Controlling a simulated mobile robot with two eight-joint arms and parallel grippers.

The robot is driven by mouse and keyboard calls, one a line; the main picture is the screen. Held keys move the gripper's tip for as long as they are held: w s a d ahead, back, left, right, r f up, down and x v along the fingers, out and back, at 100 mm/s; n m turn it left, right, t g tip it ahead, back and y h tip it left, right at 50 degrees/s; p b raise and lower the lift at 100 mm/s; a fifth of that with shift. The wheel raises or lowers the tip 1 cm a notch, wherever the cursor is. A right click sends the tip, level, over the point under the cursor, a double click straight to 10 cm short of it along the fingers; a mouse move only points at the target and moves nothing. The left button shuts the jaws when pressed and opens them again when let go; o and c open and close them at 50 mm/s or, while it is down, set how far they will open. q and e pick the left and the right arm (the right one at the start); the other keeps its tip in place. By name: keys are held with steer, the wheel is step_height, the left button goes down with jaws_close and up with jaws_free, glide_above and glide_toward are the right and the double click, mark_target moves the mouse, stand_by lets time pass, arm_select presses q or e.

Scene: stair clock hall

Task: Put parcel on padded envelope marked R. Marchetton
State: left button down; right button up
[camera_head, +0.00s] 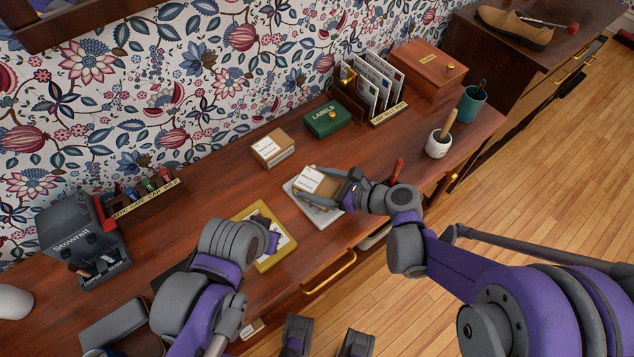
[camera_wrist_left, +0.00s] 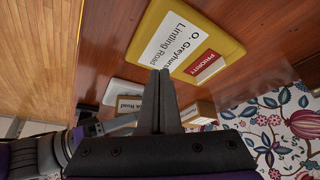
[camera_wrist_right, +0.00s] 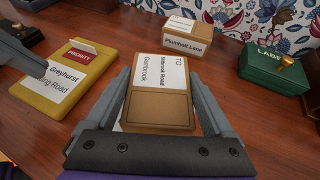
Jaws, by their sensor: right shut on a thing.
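My right gripper (camera_head: 325,185) is shut on a small brown parcel (camera_head: 309,180) with a white label. My left gripper (camera_head: 270,240) is shut and empty above the yellow envelope.
Another parcel (camera_head: 273,149) marked Plumholl Lane stands behind. A green labels box (camera_head: 326,121), letter rack (camera_head: 350,105), wooden box (camera_head: 428,68), white pot (camera_head: 437,146) and teal cup (camera_head: 471,106) line the back and right. A dark Stowrell device (camera_head: 80,240) stands left.

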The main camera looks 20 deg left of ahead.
arm_select(q)
steer(key=shift+f, duration=0.1)
arm_select(e)
steer(key=o, duration=1.3)
steer(key=shift+f, duration=0.1)
